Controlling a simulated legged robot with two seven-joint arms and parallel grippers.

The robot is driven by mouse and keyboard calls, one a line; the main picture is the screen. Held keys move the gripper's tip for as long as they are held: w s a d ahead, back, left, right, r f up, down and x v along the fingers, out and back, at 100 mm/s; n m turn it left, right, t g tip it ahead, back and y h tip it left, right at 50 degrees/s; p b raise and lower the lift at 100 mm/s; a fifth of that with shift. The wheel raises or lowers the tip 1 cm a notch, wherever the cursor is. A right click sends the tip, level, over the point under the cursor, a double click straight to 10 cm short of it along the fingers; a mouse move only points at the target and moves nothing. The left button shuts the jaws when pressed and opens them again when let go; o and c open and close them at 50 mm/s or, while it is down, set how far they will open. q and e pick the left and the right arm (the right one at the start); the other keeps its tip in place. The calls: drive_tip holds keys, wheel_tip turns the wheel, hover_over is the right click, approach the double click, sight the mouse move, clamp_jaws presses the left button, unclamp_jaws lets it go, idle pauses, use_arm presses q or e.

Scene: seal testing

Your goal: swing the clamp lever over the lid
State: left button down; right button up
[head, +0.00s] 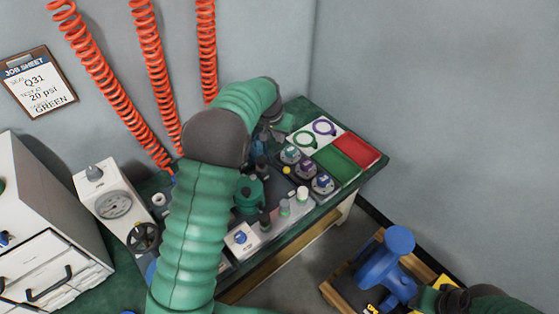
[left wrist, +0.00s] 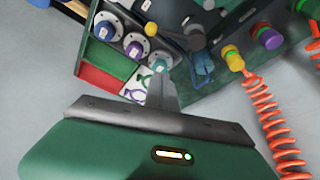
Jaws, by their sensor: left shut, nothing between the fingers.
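My left gripper (head: 281,127) reaches over the back of the green bench, largely hidden by its own arm. In the left wrist view its fingers (left wrist: 162,92) are together with nothing between them. A green round fixture (head: 250,193) stands on the bench, partly behind my left arm. In the left wrist view a grey bar-like part (left wrist: 191,38) and a blue part (left wrist: 203,68) lie beyond the fingertips, apart from them. I cannot tell for certain which part is the clamp lever or the lid. My right gripper (head: 436,297) is low at the right, its fingers unclear.
Several capped seal holders (head: 306,169) stand beside green and red trays (head: 354,149). A white gauge box (head: 113,205) and drawers (head: 45,270) are at left. Orange coiled hoses (head: 155,75) hang along the wall. A blue flanged part (head: 385,270) sits in a wooden crate near my right gripper.

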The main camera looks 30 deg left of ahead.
use_arm(q)
wheel_tip(320, 180, down, 11)
drive_tip(key=b, duration=0.1)
drive_tip(key=shift+f, duration=0.2)
idle(0.4)
